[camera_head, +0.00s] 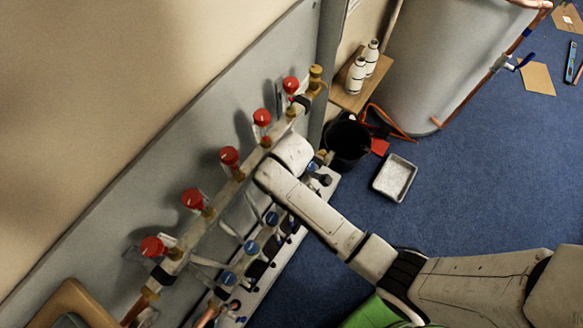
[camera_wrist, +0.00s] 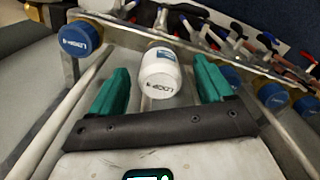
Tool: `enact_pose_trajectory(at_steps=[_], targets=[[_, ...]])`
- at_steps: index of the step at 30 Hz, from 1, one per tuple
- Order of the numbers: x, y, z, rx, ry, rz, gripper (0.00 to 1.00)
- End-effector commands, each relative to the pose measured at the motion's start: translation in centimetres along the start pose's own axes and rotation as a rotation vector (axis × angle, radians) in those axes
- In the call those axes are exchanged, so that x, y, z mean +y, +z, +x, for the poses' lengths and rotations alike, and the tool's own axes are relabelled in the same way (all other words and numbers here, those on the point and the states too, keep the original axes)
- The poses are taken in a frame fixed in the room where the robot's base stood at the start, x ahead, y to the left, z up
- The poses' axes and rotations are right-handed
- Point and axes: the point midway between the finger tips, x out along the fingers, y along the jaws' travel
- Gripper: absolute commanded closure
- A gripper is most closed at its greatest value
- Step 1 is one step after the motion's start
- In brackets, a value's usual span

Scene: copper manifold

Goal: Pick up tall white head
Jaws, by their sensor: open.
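The tall white head (camera_wrist: 160,78) is a white cylinder with dark lettering on its near end and a blue label further back. In the wrist view it sits at the middle, between the two green fingers of my gripper (camera_wrist: 163,72). The fingers are open, one on each side, with a visible gap to the head on both sides. In the head view the white head and the fingers are not visible; my arm covers that part of the manifold.
Blue-capped heads (camera_wrist: 80,38) flank it on the manifold, with more at right (camera_wrist: 272,96). Red-capped heads (camera_head: 229,156) line the upper pipe in the head view. A black bucket (camera_head: 347,142) and white tray (camera_head: 394,178) stand on the blue floor.

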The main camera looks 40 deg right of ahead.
Motion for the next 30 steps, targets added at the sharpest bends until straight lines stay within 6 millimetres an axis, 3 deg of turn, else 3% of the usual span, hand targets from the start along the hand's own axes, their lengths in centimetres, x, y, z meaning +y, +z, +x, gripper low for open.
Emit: enact_pose_trajectory(at_steps=[4,13,30], targets=[[0.0,0.0,1.6,0.0,0.0,0.0,0.2],[0.0,0.0,1.9,0.001,0.001,0.0,0.21],[0.0,0.0,1.9,0.001,0.001,0.0,0.76]])
